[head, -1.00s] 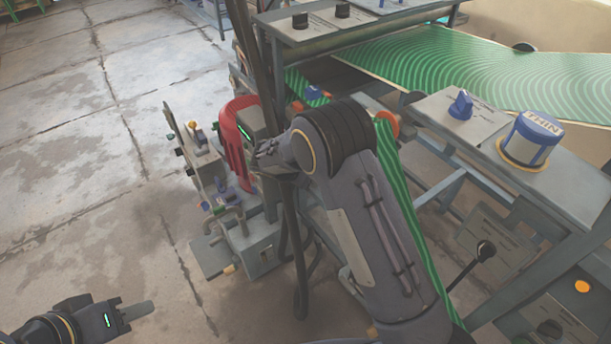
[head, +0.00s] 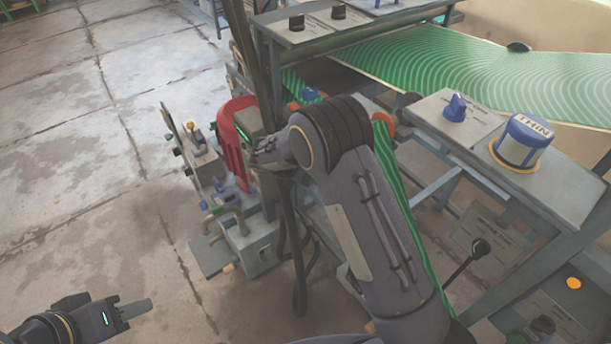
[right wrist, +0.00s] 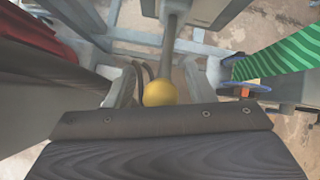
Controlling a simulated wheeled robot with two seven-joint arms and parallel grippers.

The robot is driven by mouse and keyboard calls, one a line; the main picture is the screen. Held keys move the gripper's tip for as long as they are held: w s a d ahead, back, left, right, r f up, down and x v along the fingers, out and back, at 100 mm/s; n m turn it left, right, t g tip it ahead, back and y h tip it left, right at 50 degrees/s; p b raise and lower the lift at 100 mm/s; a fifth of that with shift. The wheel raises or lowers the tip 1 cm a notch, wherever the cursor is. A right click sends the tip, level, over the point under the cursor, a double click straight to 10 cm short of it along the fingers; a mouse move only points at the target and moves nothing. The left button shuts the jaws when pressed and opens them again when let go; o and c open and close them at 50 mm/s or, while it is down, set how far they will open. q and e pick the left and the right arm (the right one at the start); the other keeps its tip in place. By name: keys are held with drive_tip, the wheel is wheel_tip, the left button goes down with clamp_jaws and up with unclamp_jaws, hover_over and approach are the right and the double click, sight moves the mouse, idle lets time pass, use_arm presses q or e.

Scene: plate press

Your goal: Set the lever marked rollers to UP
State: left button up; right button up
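A lever with a yellow ball knob (right wrist: 158,93) on a grey rod shows in the right wrist view, just beyond the front edge of my right gripper. The right gripper's grey fingers (right wrist: 157,84) stand apart on either side of the knob. I cannot tell whether they touch it. I cannot read a rollers marking. My left gripper (head: 137,309) is at the lower left, over bare floor; its finger gap does not show.
The press's green patterned sheet (head: 470,65) runs across the top. A blue-capped THIN dial (head: 522,143) and a blue knob (head: 455,108) sit on the right panel. A red curved part (head: 231,150) stands left of my right arm. The left floor is clear.

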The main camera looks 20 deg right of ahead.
drive_tip(key=v, duration=0.7)
drive_tip(key=shift+a+r, duration=0.2)
drive_tip(key=shift+r, duration=0.1)
drive_tip(key=shift+s+a, duration=0.1)
drive_tip(key=shift+s, duration=0.05)
